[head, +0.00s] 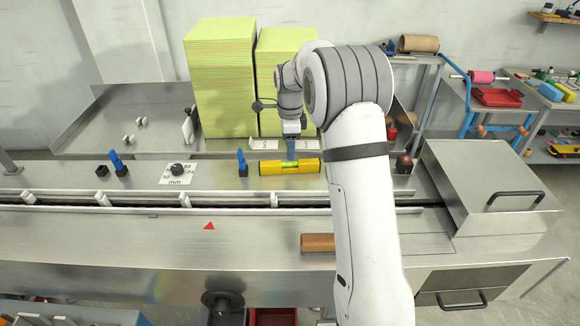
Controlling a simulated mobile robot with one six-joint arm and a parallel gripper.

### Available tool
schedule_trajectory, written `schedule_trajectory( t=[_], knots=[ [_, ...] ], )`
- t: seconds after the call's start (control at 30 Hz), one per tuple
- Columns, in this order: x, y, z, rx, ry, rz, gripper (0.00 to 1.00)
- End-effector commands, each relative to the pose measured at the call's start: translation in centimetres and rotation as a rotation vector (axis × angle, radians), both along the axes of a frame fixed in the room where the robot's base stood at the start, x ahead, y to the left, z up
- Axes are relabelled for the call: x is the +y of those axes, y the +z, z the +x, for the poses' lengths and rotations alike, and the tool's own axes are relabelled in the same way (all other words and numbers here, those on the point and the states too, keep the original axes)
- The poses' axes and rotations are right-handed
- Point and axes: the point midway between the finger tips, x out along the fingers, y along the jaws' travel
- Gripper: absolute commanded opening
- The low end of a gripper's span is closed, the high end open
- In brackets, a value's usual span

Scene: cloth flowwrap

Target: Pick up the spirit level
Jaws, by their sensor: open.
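The spirit level (305,167) is a yellow bar with a green vial at its middle. It lies lengthwise, left to right, on the steel machine top behind the conveyor channel. My gripper (290,157) is directly over its middle, with a blue-grey finger reaching down at the vial. My gripper is open. The far finger is hidden, and I cannot tell whether the fingers touch the level or straddle it. My white arm comes from the front right and covers the area just right of the level.
Tall stacks of yellow-green cloths (221,80) stand behind. A blue clamp lever (242,160) is just left of the level. A brown block (318,243) lies on the front ledge, beside my arm. A raised steel cover (490,185) is at right. The ledge's left side is mostly clear.

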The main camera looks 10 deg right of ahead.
Motion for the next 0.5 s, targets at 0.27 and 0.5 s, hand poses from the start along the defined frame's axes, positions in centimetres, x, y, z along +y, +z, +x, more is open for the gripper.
schedule_trajectory(
  t=[0.27, 0.5],
  knots=[
    [0.1, -3.1, 0.0, 0.005, 0.002, 0.0, 0.49],
    [0.1, -6.5, 0.1, 0.003, 0.003, 0.0, 0.49]
  ],
)
